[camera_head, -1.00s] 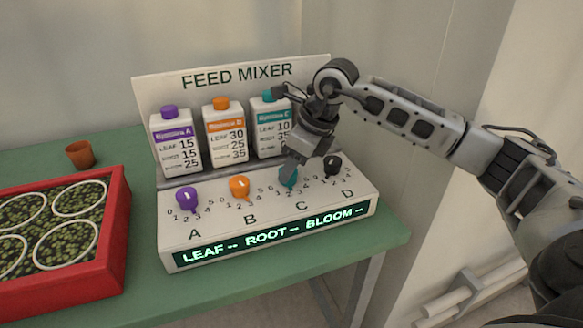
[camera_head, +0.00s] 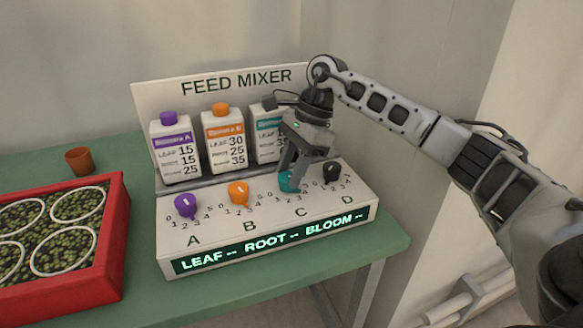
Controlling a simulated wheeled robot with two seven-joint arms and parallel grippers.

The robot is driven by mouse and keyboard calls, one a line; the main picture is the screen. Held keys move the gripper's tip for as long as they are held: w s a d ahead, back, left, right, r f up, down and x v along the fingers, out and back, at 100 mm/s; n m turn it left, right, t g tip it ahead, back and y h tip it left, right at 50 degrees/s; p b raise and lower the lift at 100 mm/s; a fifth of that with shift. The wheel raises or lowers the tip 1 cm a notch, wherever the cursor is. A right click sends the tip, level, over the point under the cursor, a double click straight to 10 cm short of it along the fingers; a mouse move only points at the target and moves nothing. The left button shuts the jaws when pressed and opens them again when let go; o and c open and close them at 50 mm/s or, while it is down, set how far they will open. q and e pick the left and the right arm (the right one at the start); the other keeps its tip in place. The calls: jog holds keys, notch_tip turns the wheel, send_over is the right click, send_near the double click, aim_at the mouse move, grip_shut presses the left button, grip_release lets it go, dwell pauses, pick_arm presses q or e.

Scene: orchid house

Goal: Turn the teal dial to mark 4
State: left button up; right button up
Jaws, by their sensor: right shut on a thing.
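The teal dial (camera_head: 286,182) sits on the sloped front of the feed mixer (camera_head: 210,235), above the letter C. My right gripper (camera_head: 288,176) reaches down from above and is shut on the teal dial. Its fingers cover part of the dial and some of its marks, so I cannot read which mark the dial points to. My left gripper is not in view.
A purple dial (camera_head: 185,206), an orange dial (camera_head: 238,194) and a black dial (camera_head: 331,172) flank the teal one. Bottles stand behind, the teal-labelled bottle (camera_head: 267,128) partly hidden by my gripper. A red tray (camera_head: 112,250) and a clay pot (camera_head: 79,161) are at left.

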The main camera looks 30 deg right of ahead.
jog(key=shift+w+n, duration=0.1)
jog(key=shift+n, duration=0.5)
jog(key=shift+g, duration=0.3)
jog(key=o, duration=1)
pick_arm(q)
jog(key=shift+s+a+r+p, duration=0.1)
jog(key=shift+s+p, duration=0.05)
jog(key=shift+p, duration=0.5)
pick_arm(e)
jog(key=v, duration=1.6)
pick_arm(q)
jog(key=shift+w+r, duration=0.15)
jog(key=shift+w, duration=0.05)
pick_arm(e)
jog(key=shift+a, duration=0.1)
